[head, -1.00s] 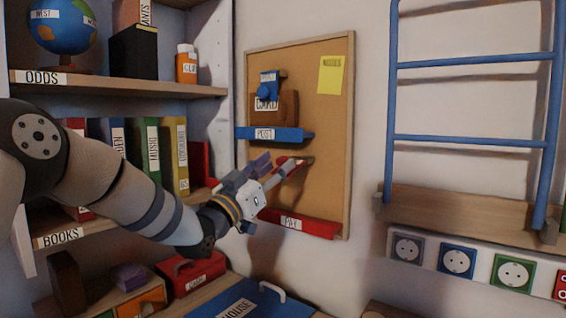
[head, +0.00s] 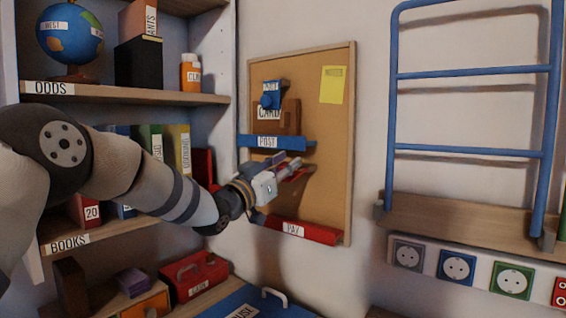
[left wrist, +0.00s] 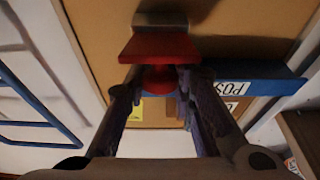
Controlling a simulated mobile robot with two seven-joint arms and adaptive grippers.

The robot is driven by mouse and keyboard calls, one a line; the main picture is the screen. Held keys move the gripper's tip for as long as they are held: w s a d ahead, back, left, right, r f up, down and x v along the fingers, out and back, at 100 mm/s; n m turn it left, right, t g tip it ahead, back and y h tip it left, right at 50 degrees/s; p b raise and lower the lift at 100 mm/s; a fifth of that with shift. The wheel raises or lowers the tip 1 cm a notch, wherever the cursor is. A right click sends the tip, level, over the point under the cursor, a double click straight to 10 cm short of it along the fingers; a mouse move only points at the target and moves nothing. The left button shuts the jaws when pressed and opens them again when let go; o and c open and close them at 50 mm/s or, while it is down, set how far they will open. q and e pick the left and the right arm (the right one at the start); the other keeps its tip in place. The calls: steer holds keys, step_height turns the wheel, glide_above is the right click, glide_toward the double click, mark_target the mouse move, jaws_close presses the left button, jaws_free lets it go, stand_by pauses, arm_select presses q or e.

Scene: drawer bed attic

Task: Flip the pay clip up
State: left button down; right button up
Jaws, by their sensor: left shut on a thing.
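The corkboard (head: 328,150) hangs on the wall and carries a red PAY ledge (head: 310,232) near its bottom. Above that ledge, my left gripper (head: 292,168) is at the small red pay clip (head: 297,174), which the fingers partly hide. In the left wrist view the clip is a red flared plate (left wrist: 160,45) with a round red knob below it. My left gripper (left wrist: 160,92) is shut on the red knob, one finger on each side. The clip's exact tilt is hard to tell. My right gripper is not in view.
A blue POST ledge (head: 255,141) is close above my left gripper, with a brown card (head: 288,115) and a blue clip (head: 270,95) over it. A yellow note (head: 333,85) is at upper right. Shelves (head: 120,97) stand left; a blue ladder (head: 470,154) hangs right.

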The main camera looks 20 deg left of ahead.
arm_select(q)
steer(key=shift+s+r, duration=0.1)
steer(key=shift+r, duration=0.65)
steer(key=shift+f+g, duration=0.3)
steer(key=c, duration=1.4)
jaws_free()
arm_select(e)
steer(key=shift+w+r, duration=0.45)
arm_select(q)
steer(key=shift+f, duration=0.1)
steer(key=v, duration=1.1)
steer(key=shift+s, duration=0.35)
